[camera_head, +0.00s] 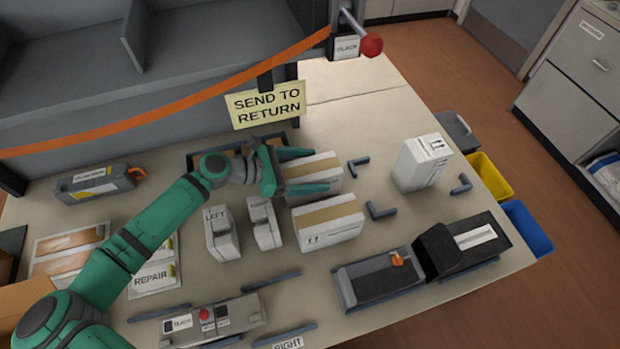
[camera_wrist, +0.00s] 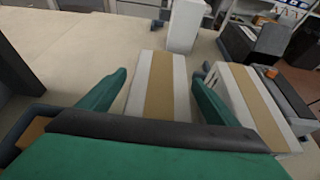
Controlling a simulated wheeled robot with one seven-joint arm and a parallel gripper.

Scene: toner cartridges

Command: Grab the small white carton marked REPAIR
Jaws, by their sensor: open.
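My gripper (camera_head: 303,171) is open, its two green fingers on either side of the rear white carton with a tan tape strip (camera_head: 318,168). In the wrist view this carton (camera_wrist: 140,82) lies between and ahead of the fingers (camera_wrist: 160,78); contact is not clear. A second taped white carton (camera_head: 328,224) lies just in front, at the right in the wrist view (camera_wrist: 225,82). I can read REPAIR only on a white card-like panel (camera_head: 152,281) at the left, partly behind my arm. No REPAIR mark is readable on either taped carton.
Two small white upright pieces (camera_head: 222,235) stand left of the cartons, one marked LEFT. A tall white box (camera_head: 421,165) stands to the right. A SEND TO RETURN sign (camera_head: 268,105) hangs behind.

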